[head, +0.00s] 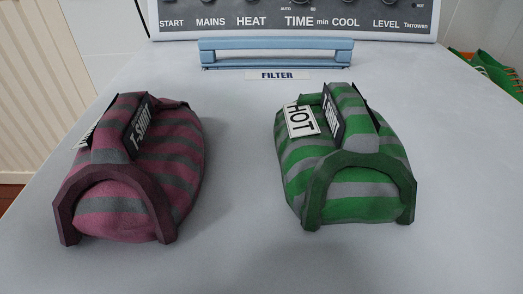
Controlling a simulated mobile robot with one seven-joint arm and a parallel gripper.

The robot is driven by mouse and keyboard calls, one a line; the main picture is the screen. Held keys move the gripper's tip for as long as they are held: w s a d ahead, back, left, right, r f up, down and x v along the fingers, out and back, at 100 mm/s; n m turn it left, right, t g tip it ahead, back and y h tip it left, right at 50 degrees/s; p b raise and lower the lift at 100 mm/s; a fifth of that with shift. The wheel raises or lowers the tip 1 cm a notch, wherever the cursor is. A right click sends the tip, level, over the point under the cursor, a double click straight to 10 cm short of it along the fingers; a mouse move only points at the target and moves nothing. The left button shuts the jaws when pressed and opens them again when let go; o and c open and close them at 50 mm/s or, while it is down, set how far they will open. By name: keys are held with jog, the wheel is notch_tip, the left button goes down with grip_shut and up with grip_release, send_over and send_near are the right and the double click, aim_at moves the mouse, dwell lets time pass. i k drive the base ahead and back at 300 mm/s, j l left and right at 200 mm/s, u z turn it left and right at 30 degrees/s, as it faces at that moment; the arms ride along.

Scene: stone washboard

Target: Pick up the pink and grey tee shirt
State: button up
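The pink and grey striped tee shirt (186,165) is a rounded bundle on the left of the pale grey top (240,220). A dark maroon arched band (162,212) stands at its front, and a dark label reading T-SHIRT (139,128) is on its upper part. A white tag (84,135) shows partly at its left side. My gripper is not in view.
A similar green and grey bundle (358,191) with a white HOT tag (301,120) sits to the right, with clear surface between the two. Behind are a blue handle (275,46) and a control panel (300,17). A green object (490,75) lies at far right.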

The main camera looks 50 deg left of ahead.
aim_at(136, 173)
jog(key=k+l, duration=1.15)
jog(key=k, duration=0.15)
